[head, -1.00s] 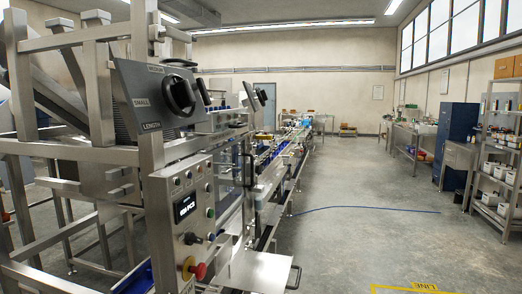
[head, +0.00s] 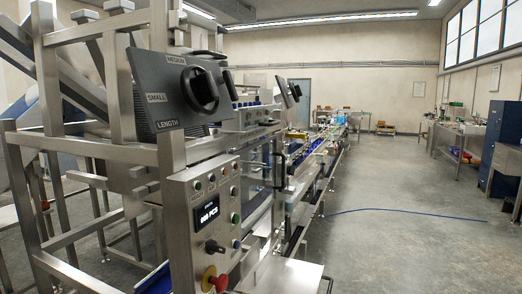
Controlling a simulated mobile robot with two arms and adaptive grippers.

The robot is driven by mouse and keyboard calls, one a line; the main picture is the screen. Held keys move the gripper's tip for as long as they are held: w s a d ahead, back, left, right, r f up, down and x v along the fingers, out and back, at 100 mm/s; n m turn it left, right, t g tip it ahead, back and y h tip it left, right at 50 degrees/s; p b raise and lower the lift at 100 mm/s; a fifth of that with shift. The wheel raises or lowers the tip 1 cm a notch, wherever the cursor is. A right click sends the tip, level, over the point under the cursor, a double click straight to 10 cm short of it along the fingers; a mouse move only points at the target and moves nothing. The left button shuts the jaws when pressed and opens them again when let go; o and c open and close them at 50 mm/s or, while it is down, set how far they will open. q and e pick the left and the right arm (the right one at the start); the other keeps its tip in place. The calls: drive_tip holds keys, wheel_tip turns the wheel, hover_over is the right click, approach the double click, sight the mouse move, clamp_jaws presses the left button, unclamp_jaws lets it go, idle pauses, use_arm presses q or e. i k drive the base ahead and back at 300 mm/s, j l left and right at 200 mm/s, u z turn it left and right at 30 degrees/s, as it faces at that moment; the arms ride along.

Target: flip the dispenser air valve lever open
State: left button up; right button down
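The steel dispenser machine (head: 150,143) fills the left side of the head view. Its dark sloped panel carries a large black rotary knob (head: 201,90) and the words SMALL, MEDIUM and LENGTH. Below it, a steel control panel (head: 207,265) holds a small lit display (head: 206,218), several coloured buttons, a black selector switch (head: 214,247) and a red emergency-stop knob (head: 216,281). I cannot make out which part is the air valve lever. Neither of my grippers is in view.
A long conveyor line (head: 315,165) runs away from the machine toward the back wall. A blue hose (head: 400,210) lies on the floor to its right. Open grey floor (head: 390,255) spreads on the right. A blue cabinet (head: 497,145) and a bench (head: 462,140) stand along the right side.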

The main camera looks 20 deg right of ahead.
sight(294, 144)
drive_tip(key=i+l+u, duration=0.1)
drive_tip(key=l, duration=0.25)
drive_tip(key=i+l+u, duration=0.1)
drive_tip(key=i+l, duration=0.15)
drive_tip(key=l, duration=0.15)
drive_tip(key=i+l+u, duration=0.1)
drive_tip(key=l, duration=0.3)
drive_tip(key=i+l+u, duration=0.1)
drive_tip(key=l, duration=0.3)
drive_tip(key=i+l, duration=0.2)
drive_tip(key=l, duration=0.25)
drive_tip(key=i+l+u, duration=0.15)
drive_tip(key=l, duration=0.25)
